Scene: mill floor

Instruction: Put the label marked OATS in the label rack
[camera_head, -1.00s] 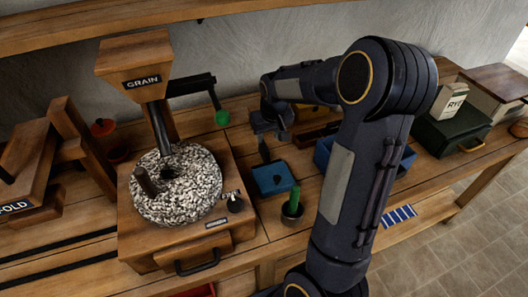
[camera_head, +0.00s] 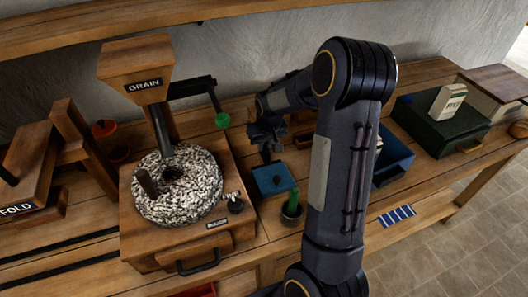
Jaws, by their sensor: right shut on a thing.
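My right gripper (camera_head: 264,136) is above the back edge of a flat blue square (camera_head: 274,181) on the bench, left of my forearm. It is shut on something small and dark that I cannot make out. No label reading OATS can be read. A low wooden piece (camera_head: 303,136), perhaps the label rack, lies just right of the gripper, mostly hidden behind my right arm. My left gripper is not in view.
A mill with a GRAIN hopper (camera_head: 136,57) and round stone (camera_head: 190,200) stands at left. A small pot (camera_head: 291,215) holds a green stick. A blue bin (camera_head: 394,157) and a dark green box (camera_head: 440,125) stand at right. A green ball lever (camera_head: 222,120) hangs nearby.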

